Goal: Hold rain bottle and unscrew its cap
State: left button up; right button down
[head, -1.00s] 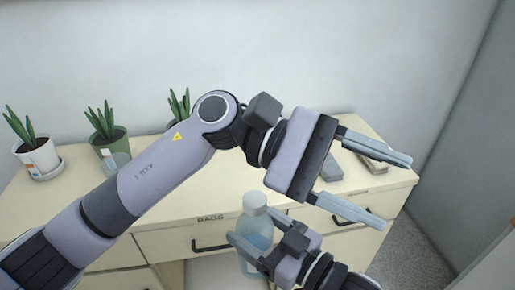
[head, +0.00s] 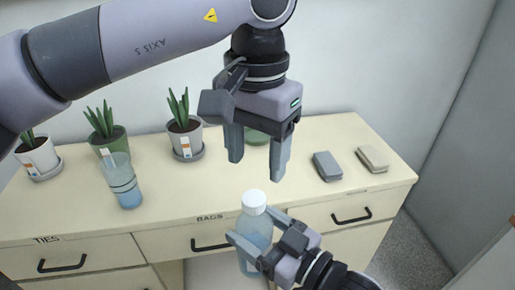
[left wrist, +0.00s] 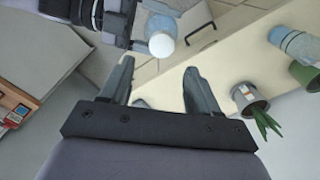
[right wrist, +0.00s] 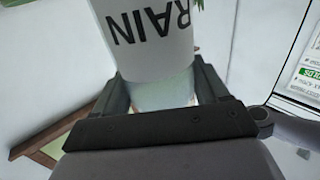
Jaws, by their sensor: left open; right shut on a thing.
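The rain bottle (head: 254,228) is light blue with a white cap (head: 254,201) and stands upright in front of the dresser. In the right wrist view its white label (right wrist: 148,36) reads RAIN. My right gripper (head: 250,248) is shut on the bottle's body. My left gripper (head: 254,168) is open and empty, pointing down above and behind the cap, with a gap between them. In the left wrist view the cap (left wrist: 161,45) shows beyond the fingertips, beside the right gripper.
The cream dresser (head: 90,215) has drawers marked TIES and RAGS. The top's middle is clear.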

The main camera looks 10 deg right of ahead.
aim_at(257, 197)
pick_arm(q)
notch_tip(257, 197, down, 8)
jog(key=shift+r, duration=0.15)
dwell(0.3)
